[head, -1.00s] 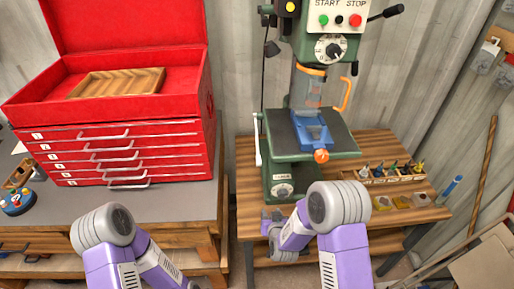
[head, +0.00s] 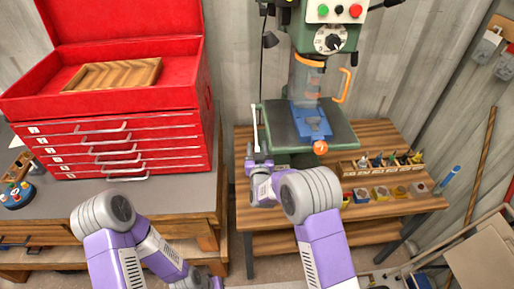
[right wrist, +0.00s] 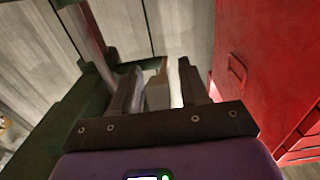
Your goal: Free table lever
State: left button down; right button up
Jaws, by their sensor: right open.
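The table lever (head: 255,128) is a thin pale handle standing nearly upright at the left side of the drill press table (head: 340,132). My right gripper (head: 258,160) is just below and close to the lever's lower end; touching cannot be told in the head view. In the right wrist view my right gripper (right wrist: 158,88) has its two dark fingers apart. A pale grey piece shows between or beyond them; I cannot tell whether it is the lever. My left arm is at the lower left of the head view, its gripper out of sight.
The green drill press has an orange chuck guard handle (head: 345,86) and a blue vise (head: 312,122) on its table. A red tool chest (head: 125,125) stands to the left. A wooden bit rack (head: 385,165) and small boxes sit on the bench right. A gap separates the benches.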

aim_at(256, 133)
jog(key=shift+w, duration=0.15)
jog(key=shift+c, duration=0.3)
grip_shut()
jog(key=shift+r, duration=0.1)
jog(key=r+g+p, duration=0.1)
jog(key=p, duration=0.1)
jog(key=r+g+p, duration=0.1)
jog(key=r+p, duration=0.1)
jog(key=shift+s+r, duration=0.25)
jog(key=shift+s, duration=0.15)
jog(key=shift+s+r+g+p, duration=0.1)
jog(key=shift+r+g+p, duration=0.3)
jog(key=shift+p, duration=0.35)
jog(key=shift+f, duration=0.1)
